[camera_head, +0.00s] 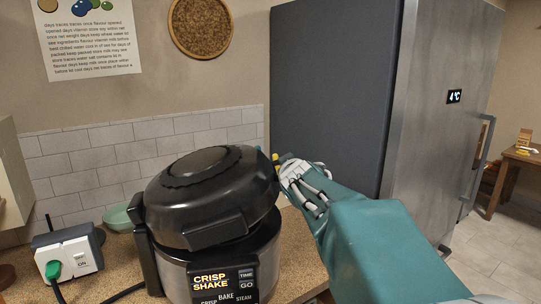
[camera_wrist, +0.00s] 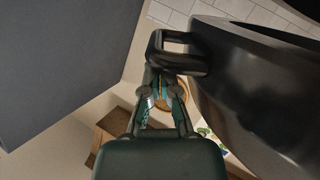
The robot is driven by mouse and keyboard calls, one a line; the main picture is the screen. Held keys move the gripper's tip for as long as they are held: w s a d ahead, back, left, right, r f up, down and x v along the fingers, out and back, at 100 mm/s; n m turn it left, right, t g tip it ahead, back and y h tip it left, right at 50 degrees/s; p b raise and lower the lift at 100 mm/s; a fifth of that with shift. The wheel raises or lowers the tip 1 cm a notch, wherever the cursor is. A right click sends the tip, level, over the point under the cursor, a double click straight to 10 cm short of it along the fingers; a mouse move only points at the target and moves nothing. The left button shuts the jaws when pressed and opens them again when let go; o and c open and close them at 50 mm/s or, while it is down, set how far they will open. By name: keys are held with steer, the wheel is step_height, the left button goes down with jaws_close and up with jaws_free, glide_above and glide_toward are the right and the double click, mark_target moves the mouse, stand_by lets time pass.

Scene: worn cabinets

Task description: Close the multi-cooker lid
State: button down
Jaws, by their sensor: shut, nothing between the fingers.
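The black multi-cooker (camera_head: 210,262) stands on the counter with its control panel facing me. The large dark curved surface of the cooker (camera_wrist: 240,90) fills the right of that view.
A tall grey fridge (camera_head: 330,90) stands close behind my arm on the right. A power outlet box (camera_head: 70,254) with a green plug and a pale green bowl (camera_head: 118,217) are left of the cooker. The counter (camera_head: 300,255) is narrow on the right.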

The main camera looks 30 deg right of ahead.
step_height(320, 180, down, 9)
steer(key=d+m+y, duration=0.1)
steer(key=d+m, duration=0.1)
steer(key=shift+s+f, duration=0.15)
steer(key=shift+s, duration=0.15)
steer(key=shift+a, duration=0.1)
